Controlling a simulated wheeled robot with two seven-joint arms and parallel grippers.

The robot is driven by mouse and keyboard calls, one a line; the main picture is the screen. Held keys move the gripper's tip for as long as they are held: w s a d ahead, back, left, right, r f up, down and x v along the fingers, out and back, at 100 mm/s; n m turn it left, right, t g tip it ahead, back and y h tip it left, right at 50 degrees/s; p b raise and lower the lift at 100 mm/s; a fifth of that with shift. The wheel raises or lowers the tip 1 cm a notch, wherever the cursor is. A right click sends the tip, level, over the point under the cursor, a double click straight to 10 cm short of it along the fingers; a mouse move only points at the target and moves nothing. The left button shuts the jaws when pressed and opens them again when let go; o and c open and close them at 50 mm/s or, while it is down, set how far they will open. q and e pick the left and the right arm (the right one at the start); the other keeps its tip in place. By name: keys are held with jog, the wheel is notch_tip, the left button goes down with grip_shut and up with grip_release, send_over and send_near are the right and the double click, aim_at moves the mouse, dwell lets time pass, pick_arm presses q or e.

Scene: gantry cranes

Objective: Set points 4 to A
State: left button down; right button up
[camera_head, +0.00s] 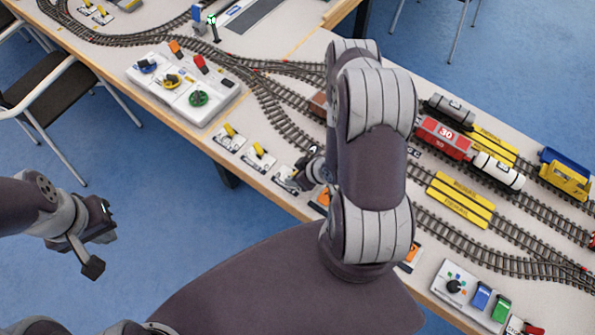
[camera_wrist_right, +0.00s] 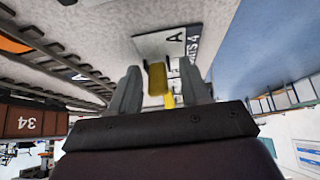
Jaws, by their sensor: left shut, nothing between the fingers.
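The points 4 plate (camera_wrist_right: 150,45) is a pale plate with a printed "A" and "POINTS 4" in the right wrist view. Its yellow lever handle (camera_wrist_right: 157,80) stands between the fingers of my right gripper (camera_wrist_right: 160,88). The fingers are apart, with a visible gap on both sides of the handle. In the head view, my right gripper (camera_head: 308,168) is at a lever plate (camera_head: 284,180) by the table's near edge; the lever there is hidden. I cannot tell which way the lever leans. My left gripper (camera_head: 94,248) is shut and empty, off the table over the blue floor.
Two more plates with yellow levers (camera_head: 230,133) (camera_head: 259,152) lie beside it. A white control box (camera_head: 185,90) with coloured handles stands further left. Tracks with wagons, including a red wagon (camera_head: 443,137), run behind. My right arm hides the middle of the table.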

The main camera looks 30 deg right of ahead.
jog(key=shift+w, duration=0.1)
jog(key=shift+d+r, duration=0.1)
jog(key=shift+r, duration=0.15)
jog(key=v, duration=1.2)
jog(key=shift+s, duration=0.25)
